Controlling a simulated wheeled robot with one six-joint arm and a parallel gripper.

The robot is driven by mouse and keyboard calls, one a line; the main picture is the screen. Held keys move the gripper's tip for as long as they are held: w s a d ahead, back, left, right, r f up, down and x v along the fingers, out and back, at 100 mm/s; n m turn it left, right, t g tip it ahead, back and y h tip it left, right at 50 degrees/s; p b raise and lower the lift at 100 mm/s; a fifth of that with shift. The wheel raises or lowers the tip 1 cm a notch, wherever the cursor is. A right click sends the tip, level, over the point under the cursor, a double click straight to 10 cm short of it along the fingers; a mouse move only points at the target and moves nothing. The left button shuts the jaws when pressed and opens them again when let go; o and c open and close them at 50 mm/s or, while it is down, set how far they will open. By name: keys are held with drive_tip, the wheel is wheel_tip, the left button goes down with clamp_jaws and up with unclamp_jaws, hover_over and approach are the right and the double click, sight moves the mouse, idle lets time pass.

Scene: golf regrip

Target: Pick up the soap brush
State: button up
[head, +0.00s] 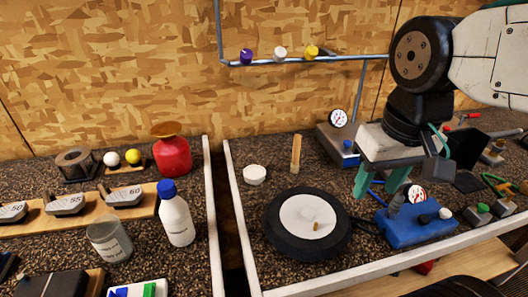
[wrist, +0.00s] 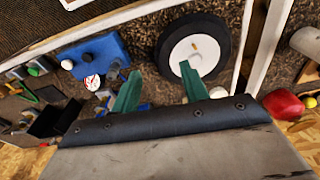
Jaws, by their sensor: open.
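I cannot pick out a soap brush for certain. An upright light-wood stick (head: 296,153) stands at the back of the right bench in the head view; it may be the brush handle, and no bristles show. I cannot find it in the wrist view. My gripper (head: 380,184) is open and empty, its green fingers pointing down above the bench, right of the stick and behind the blue gauge block (head: 415,228). In the wrist view my gripper (wrist: 160,72) shows its two fingers spread apart, with bench between them.
A black round turntable with a white disc (head: 300,215) lies in front of the stick. A small white tub (head: 254,174) is left of it. A white-edged gap (head: 229,220) separates the benches. A blue-capped bottle (head: 177,220) and red container (head: 173,155) stand left.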

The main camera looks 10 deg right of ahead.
drive_tip(key=w+m, duration=0.4)
drive_tip(key=w, duration=1)
drive_tip(key=m+g, duration=0.1)
drive_tip(key=m, duration=0.3)
hover_over(295, 163)
drive_tip(key=w, duration=0.1)
wheel_tip(295, 163, down, 5)
drive_tip(key=shift+w+r, duration=0.1)
drive_tip(key=shift+r, duration=0.05)
drive_tip(key=shift+w+f+m, duration=0.15)
drive_tip(key=shift+f+m, duration=0.15)
drive_tip(key=shift+f, duration=0.05)
drive_tip(key=f, duration=0.7)
drive_tip(key=shift+s+d+f, duration=0.15)
drive_tip(key=shift+s+d, duration=0.05)
drive_tip(key=shift+s, duration=0.15)
clamp_jaws()
